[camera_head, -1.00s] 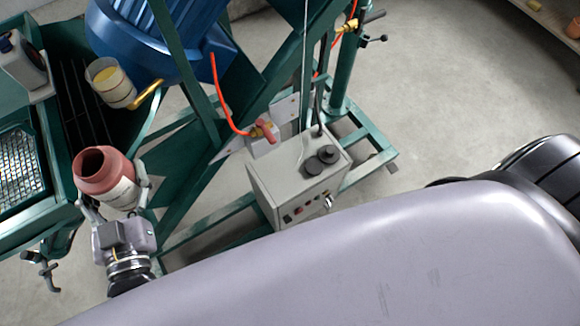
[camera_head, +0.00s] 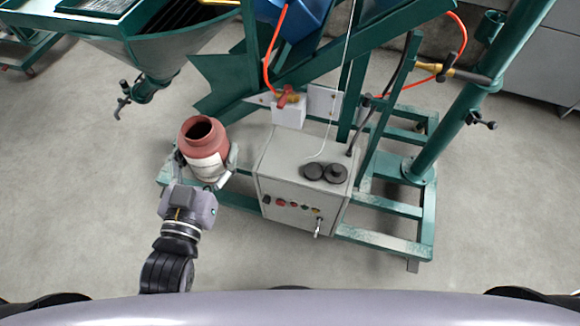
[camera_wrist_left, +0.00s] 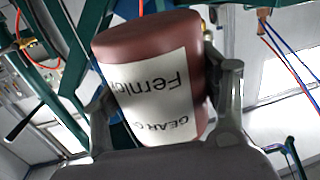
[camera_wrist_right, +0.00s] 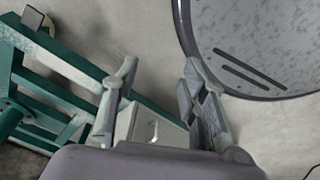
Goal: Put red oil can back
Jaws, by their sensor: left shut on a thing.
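The red oil can (camera_head: 204,150) has an open round top and a white label. In the head view it is upright, tilted a little, left of the grey control box. My left gripper (camera_head: 205,174) is shut on the can's sides. In the left wrist view the red can (camera_wrist_left: 155,78) sits between the two fingers, its label printed with dark letters. My right gripper (camera_wrist_right: 160,90) shows only in the right wrist view, with its fingers apart and nothing between them.
The grey control box (camera_head: 300,180) with black knobs stands on a green frame (camera_head: 385,238) just right of the can. A green hopper (camera_head: 165,45) is at the upper left. The right wrist view shows a round grey rim (camera_wrist_right: 235,92) near the right fingers. Bare floor lies left of the can.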

